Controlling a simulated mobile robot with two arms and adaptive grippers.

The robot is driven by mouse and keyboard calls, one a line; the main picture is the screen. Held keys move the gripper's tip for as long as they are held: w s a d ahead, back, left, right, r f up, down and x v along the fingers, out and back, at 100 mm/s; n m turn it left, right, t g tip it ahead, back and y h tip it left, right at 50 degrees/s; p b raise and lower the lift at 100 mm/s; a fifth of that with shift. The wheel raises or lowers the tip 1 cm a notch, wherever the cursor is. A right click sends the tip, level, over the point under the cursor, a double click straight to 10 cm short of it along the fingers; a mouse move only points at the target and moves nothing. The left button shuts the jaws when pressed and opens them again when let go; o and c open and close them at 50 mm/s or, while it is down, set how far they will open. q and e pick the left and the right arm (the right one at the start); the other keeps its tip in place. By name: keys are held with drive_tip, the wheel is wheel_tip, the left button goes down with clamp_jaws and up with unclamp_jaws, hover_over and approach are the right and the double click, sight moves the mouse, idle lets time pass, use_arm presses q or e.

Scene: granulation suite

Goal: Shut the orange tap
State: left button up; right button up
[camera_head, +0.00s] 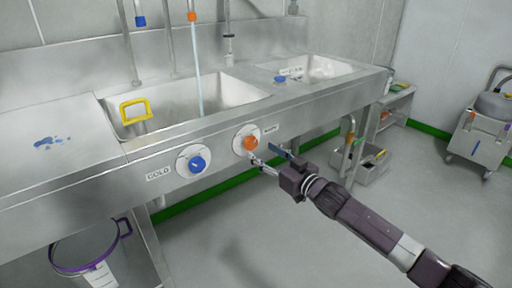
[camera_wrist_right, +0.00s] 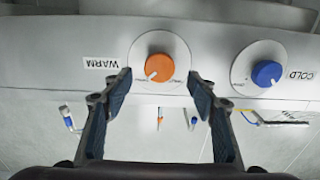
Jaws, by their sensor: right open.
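The orange tap (camera_head: 249,143) is a round knob on a white dial on the sink's front panel, beside a label. In the right wrist view the orange tap (camera_wrist_right: 159,67) sits ahead of and between my fingertips, with a pale pointer mark on it and a "WARM" label beside it. My right gripper (camera_head: 267,158) is open and empty, just in front of the knob and apart from it; it also shows in the right wrist view (camera_wrist_right: 160,80). Water runs from the orange-collared spout (camera_head: 191,16) into the large basin. My left gripper is not in view.
A blue knob (camera_head: 197,163) with a "COLD" label is left of the orange one. A yellow-framed item (camera_head: 136,111) is at the large basin (camera_head: 229,87). A purple-rimmed bin (camera_head: 54,262) stands below. A wheeled cart (camera_head: 480,140) is far right. The floor before the sink looks clear.

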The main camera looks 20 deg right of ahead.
sight(252, 145)
drive_tip(key=x, duration=0.3)
drive_tip(key=shift+w+a, duration=0.15)
drive_tip(key=shift+w, duration=0.25)
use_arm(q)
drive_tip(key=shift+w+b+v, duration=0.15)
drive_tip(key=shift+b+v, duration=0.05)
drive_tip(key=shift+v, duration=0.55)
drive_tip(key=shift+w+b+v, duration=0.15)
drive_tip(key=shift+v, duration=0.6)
use_arm(e)
drive_tip(key=shift+x, duration=1)
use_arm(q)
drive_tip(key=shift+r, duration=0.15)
use_arm(e)
drive_tip(key=c, duration=1.2)
drive_tip(key=shift+o, duration=0.2)
